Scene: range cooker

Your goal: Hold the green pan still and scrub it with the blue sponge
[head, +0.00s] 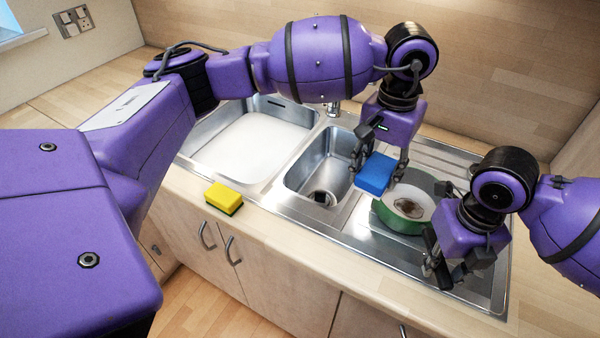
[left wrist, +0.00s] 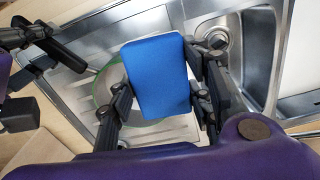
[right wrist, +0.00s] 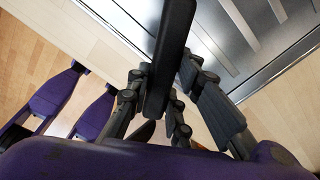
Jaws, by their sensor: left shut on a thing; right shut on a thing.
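The green pan (head: 385,214) sits on the ribbed drainer right of the sink bowls. A brown dirty patch shows on its pale inside. My right gripper (head: 438,266) is shut on the pan's dark handle, which shows in the right wrist view (right wrist: 172,40). My left gripper (head: 379,174) is shut on the blue sponge (head: 374,173) and holds it by the pan's left rim. The sponge also shows in the left wrist view (left wrist: 157,75), covering part of the pan (left wrist: 98,92). I cannot tell whether sponge and pan touch.
A yellow and green sponge (head: 223,198) lies on the worktop's front edge. A large sink bowl (head: 250,146) and a small bowl (head: 325,172) with a drain lie to the left, with a tap (head: 333,108) behind. The wooden wall closes off the back.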

